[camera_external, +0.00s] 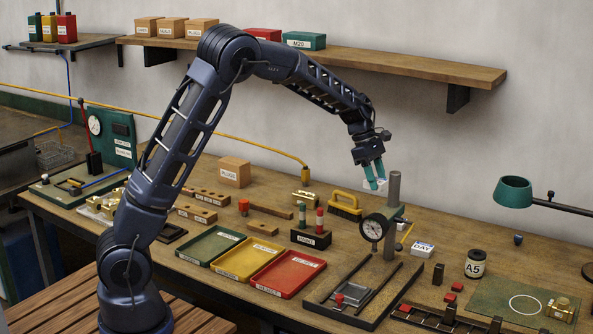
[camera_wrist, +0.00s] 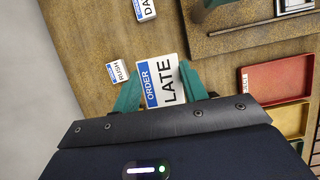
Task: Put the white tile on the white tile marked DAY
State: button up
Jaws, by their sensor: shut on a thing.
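My gripper (camera_external: 374,176), with teal fingers, is shut on a white tile (camera_external: 372,185), held in the air above the back of the bench, left of the gauge post. In the wrist view the held tile (camera_wrist: 161,82) has a blue band with ORDER and reads LATE; it sits between the fingertips (camera_wrist: 160,92). The white tile marked DAY (camera_external: 422,249) lies flat on the bench to the right of the gauge stand, lower and further right than my gripper. In the wrist view the DAY tile (camera_wrist: 145,9) is partly cut off at the top edge.
A small RUSH tile (camera_wrist: 117,72) lies beside the held tile in the wrist view. The dial gauge stand (camera_external: 393,220) rises between my gripper and the DAY tile. A yellow brush (camera_external: 346,205), an A5 jar (camera_external: 475,264) and a red tray (camera_external: 288,276) stand around.

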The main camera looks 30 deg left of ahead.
aim_at(427, 248)
jog(key=shift+r, duration=0.45)
jog(key=shift+d+r, duration=0.15)
jog(key=shift+d, duration=0.2)
jog(key=w+d+r+m+g, duration=0.1)
jog(key=d+m, duration=0.1)
jog(key=d, duration=0.6)
jog(key=w+d+r+m+g, duration=0.1)
jog(key=d+r+m, duration=0.1)
jog(key=d, duration=0.5)
jog(key=shift+t, duration=0.3)
notch_tip(427, 248, down, 20)
jog(key=shift+d+f, duration=0.1)
jog(key=shift+d, duration=0.05)
jog(key=o, duration=1)
jog(key=shift+f, duration=0.1)
jog(key=shift+c, duration=0.2)
jog(key=shift+o, duration=0.2)
